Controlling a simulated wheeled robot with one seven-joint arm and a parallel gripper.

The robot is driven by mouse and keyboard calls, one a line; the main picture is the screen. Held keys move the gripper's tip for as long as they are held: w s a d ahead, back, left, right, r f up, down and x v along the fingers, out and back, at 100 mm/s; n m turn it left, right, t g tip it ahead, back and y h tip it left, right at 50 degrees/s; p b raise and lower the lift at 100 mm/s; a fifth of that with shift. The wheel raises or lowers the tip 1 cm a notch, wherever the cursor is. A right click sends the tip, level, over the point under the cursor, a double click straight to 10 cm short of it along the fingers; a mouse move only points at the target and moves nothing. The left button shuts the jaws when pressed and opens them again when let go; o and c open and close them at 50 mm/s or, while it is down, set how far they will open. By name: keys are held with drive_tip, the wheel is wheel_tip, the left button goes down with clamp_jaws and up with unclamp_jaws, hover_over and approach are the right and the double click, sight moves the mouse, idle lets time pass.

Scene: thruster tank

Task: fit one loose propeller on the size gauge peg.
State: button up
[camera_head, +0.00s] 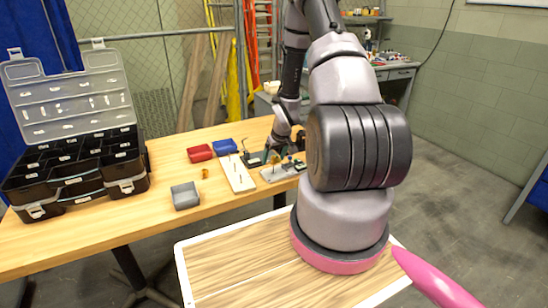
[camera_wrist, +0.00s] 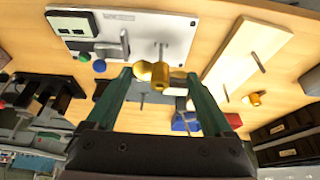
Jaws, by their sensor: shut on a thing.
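My gripper (camera_wrist: 160,76) is shut on a brass propeller (camera_wrist: 152,71), which sits between its two green fingers in the wrist view. A thin upright peg (camera_wrist: 161,50) on the pale grey plate (camera_wrist: 179,30) shows right beside the held propeller. I cannot tell whether the propeller is around the peg or only in front of it. In the head view the plate (camera_head: 272,175) is partly hidden by my arm.
A pale board with pegs (camera_head: 236,178) lies left of the plate. Red (camera_head: 199,153), blue (camera_head: 225,147) and grey (camera_head: 185,196) bins stand around it. An open black compartment case (camera_head: 75,175) fills the table's left. Dark fixtures (camera_wrist: 45,95) stand left in the wrist view.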

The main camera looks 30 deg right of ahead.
sight(275, 162)
drive_tip(key=shift+f, duration=0.75)
drive_tip(key=shift+f, duration=0.35)
drive_tip(key=shift+f, duration=0.5)
idle(0.3)
drive_tip(key=shift+f, duration=0.3)
drive_tip(key=shift+f, duration=0.4)
idle(0.3)
drive_tip(key=o, duration=1.2)
drive_tip(key=shift+c, duration=0.2)
